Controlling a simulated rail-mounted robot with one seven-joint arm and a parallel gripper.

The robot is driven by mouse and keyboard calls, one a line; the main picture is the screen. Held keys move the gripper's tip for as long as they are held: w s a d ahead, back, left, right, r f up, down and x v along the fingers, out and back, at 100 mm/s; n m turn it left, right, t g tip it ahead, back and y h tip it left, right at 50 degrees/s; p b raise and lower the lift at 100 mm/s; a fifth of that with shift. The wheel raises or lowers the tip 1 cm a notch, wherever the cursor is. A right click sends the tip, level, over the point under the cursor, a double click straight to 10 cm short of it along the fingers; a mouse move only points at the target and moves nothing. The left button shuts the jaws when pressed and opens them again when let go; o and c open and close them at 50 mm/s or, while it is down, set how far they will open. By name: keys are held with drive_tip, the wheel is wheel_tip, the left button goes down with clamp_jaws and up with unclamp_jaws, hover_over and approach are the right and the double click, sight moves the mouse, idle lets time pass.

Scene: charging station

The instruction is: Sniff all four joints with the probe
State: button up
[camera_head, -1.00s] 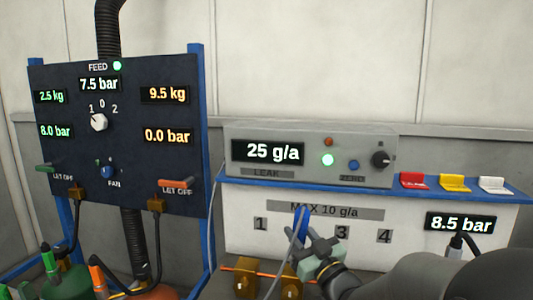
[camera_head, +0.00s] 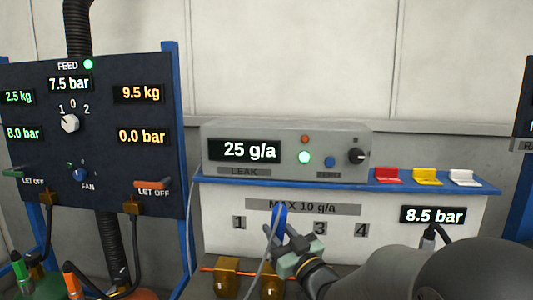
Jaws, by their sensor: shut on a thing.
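My gripper (camera_head: 290,240) is shut on the blue probe (camera_head: 279,220), whose grey cable hangs down past the joints. The probe stands upright in front of the white panel, over the place between labels 1 (camera_head: 239,223) and 3 (camera_head: 320,228). Label 2 is hidden behind it. Two brass joints on a copper pipe show below, the left one (camera_head: 227,275) and a second one (camera_head: 272,281). Any joints under 3 and 4 (camera_head: 361,230) are hidden by my arm. The probe's tip cannot be made out. The leak meter (camera_head: 290,150) reads 25 g/a, with a green light lit.
Red (camera_head: 388,175), yellow (camera_head: 427,176) and white (camera_head: 464,177) clips sit on the blue shelf (camera_head: 345,185). A display (camera_head: 433,215) reads 8.5 bar, above a plugged hose. The dark feed panel (camera_head: 95,130) with levers and hoses stands left. A blue-framed panel edge is far right.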

sight(281, 217)
drive_tip(key=shift+r, duration=0.15)
idle(0.3)
drive_tip(key=shift+s+d+r+p, duration=0.2)
drive_tip(key=shift+s+r, duration=0.45)
drive_tip(key=shift+r, duration=0.15)
drive_tip(key=shift+s+d+r+p, duration=0.15)
drive_tip(key=shift+s+r+p, duration=0.05)
drive_tip(key=shift+s+r, duration=0.55)
drive_tip(key=shift+s+d+r+p, duration=0.2)
drive_tip(key=shift+s+r, duration=0.35)
drive_tip(key=shift+r, duration=0.3)
